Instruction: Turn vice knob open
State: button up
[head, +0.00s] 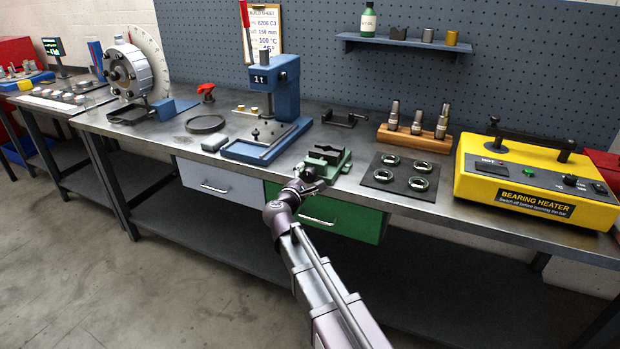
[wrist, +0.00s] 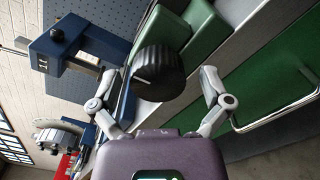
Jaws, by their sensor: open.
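The green vice (head: 334,163) sits at the front edge of the workbench. It also shows in the wrist view (wrist: 192,30). Its round, dark ribbed knob (wrist: 160,73) carries a white pointer line and faces my gripper. My gripper (wrist: 158,76) is open, with one finger to each side of the knob; I cannot tell whether either touches it. In the head view my gripper (head: 302,180) is at the vice's front, and it and my arm hide most of the knob.
A blue arbor press (head: 283,85) stands left of the vice. A dark mat (head: 383,186) with several bearing rings lies to the right, then a yellow bearing heater (head: 530,185). A green drawer (head: 345,219) with a bar handle hangs below the bench edge, near my gripper.

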dwell(0.3)
jog(key=v, duration=1.2)
dwell(0.3)
jog(key=s+d+f+m+g+h, duration=0.1)
jog(key=d+f+m+g, duration=0.35)
jog(key=d, duration=0.45)
jog(key=s+d+f+m+g+h, duration=0.1)
jog(key=d+f+m+g, duration=0.35)
jog(key=d, duration=0.35)
jog(key=s+d+f+m+g+y, duration=0.8)
jog(key=s+d+f+m, duration=0.1)
jog(key=s+d+m, duration=0.25)
notch_tip(320, 180, up, 19)
jog(key=p, duration=1.9)
jog(key=shift+s+a, duration=0.25)
jog(key=shift+a, duration=0.15)
